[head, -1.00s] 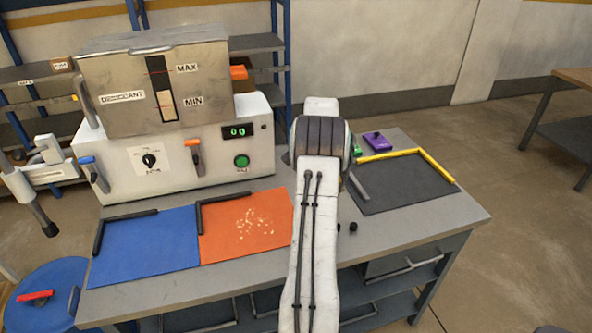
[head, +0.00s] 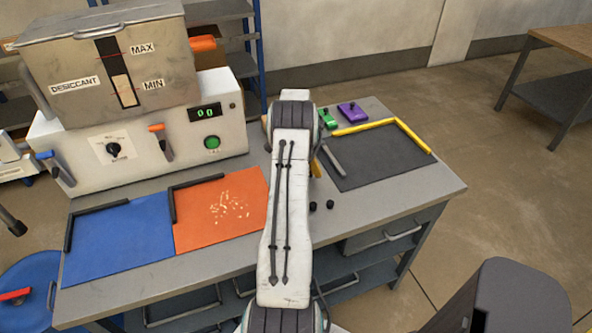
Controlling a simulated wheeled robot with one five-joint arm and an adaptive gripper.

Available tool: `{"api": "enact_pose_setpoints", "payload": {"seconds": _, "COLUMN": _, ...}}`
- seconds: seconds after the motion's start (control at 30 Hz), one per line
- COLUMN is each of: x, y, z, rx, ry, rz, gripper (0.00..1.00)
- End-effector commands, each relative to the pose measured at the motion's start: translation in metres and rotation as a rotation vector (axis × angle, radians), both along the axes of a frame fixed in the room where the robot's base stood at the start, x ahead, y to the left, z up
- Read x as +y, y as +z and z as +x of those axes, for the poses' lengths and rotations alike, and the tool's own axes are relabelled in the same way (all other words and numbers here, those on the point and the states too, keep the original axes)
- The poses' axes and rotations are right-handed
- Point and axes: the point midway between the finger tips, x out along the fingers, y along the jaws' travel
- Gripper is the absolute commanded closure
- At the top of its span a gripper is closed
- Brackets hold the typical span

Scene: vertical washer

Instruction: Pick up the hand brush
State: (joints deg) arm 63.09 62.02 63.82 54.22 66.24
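I cannot clearly make out a hand brush. A small orange-yellow piece (head: 315,168) shows at the right edge of my arm, beside the dark mat, but most of it is hidden and I cannot tell what it is. My white arm reaches over the middle of the workbench (head: 370,222) and covers part of its top. My gripper does not show, so I cannot see its fingers or whether it holds anything.
The desiccant machine (head: 110,70) stands at the back left. Blue (head: 120,240) and orange (head: 222,212) mats lie in front, the orange with pale crumbs. A dark mat (head: 375,160) with a yellow edge bar lies right. A blue drum (head: 28,295) stands lower left.

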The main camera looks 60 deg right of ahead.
Motion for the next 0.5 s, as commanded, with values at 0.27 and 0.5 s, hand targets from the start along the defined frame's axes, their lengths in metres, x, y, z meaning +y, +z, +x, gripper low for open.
{"api": "enact_pose_setpoints", "payload": {"seconds": 0.27, "x": -0.0001, "y": -0.0121, "z": 0.0, "rx": -0.001, "ry": 0.0, "rz": -0.001, "gripper": 0.01}}
{"api": "enact_pose_setpoints", "payload": {"seconds": 0.5, "x": -0.0001, "y": -0.012, "z": 0.0, "rx": 0.0, "ry": 0.001, "rz": -0.001, "gripper": 0.08}}
